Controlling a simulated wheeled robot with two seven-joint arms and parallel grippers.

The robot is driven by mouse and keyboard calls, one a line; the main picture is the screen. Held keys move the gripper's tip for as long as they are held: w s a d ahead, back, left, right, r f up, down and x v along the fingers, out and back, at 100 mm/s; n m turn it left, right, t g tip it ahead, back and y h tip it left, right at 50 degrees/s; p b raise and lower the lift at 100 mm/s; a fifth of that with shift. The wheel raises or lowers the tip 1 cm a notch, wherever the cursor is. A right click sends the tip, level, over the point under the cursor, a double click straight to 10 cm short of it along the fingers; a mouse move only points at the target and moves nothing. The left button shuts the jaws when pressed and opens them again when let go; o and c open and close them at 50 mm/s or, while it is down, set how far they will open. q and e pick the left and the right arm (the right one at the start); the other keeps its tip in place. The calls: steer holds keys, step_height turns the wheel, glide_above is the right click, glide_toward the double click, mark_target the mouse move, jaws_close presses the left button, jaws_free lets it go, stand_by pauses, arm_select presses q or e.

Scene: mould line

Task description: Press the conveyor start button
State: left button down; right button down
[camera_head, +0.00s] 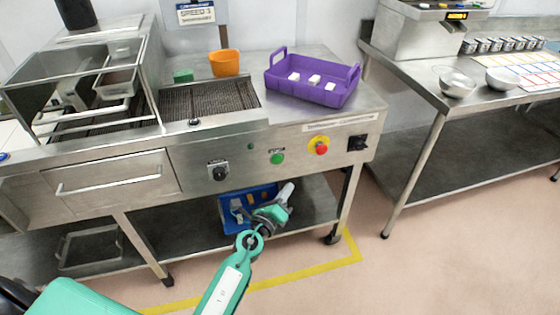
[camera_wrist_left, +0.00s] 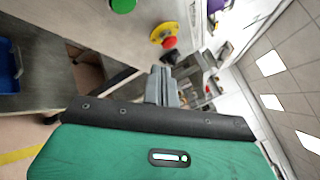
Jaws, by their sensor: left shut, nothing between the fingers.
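The green start button (camera_head: 277,158) is on the front panel of the steel conveyor machine (camera_head: 230,150). It also shows at the top edge of the left wrist view (camera_wrist_left: 123,5), partly cut off. My left gripper (camera_head: 288,190) is shut and empty. In the head view it appears below the green button, in front of the lower shelf. In the left wrist view its closed fingers (camera_wrist_left: 161,84) appear below and right of the button, with a visible gap from it. My right gripper is in neither view.
A red emergency stop on a yellow base (camera_head: 321,147) sits right of the green button. A black knob (camera_head: 218,171) and a black switch (camera_head: 357,142) flank them. A purple crate (camera_head: 310,95) stands on top, and a blue bin (camera_head: 230,223) on the shelf below.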

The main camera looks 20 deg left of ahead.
mark_target(277, 159)
arm_select(q)
steer(key=shift+w, duration=0.1)
